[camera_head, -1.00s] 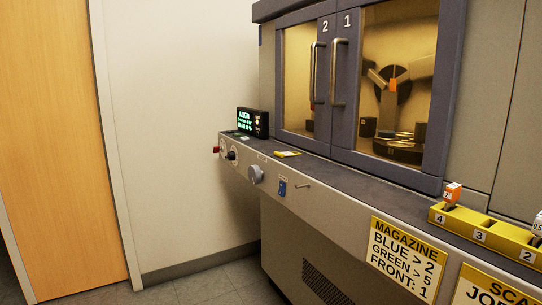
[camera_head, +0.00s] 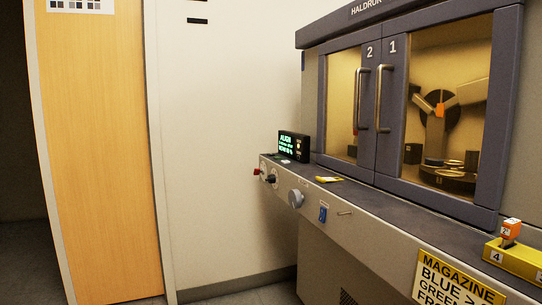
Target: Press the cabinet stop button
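The cabinet (camera_head: 350,249) stands on the right, with a sloping front panel below its glass doors. A small red control (camera_head: 257,172) sticks out at the far left end of that panel; it looks like the stop button, but it is too small to read any label. A black knob (camera_head: 271,179) sits just right of it. My gripper is not in view.
A large grey knob (camera_head: 296,198), a blue switch (camera_head: 323,214) and a small handle (camera_head: 345,212) lie further right along the panel. A lit display (camera_head: 293,146) stands on the ledge. Open floor and a wooden door (camera_head: 100,150) are left.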

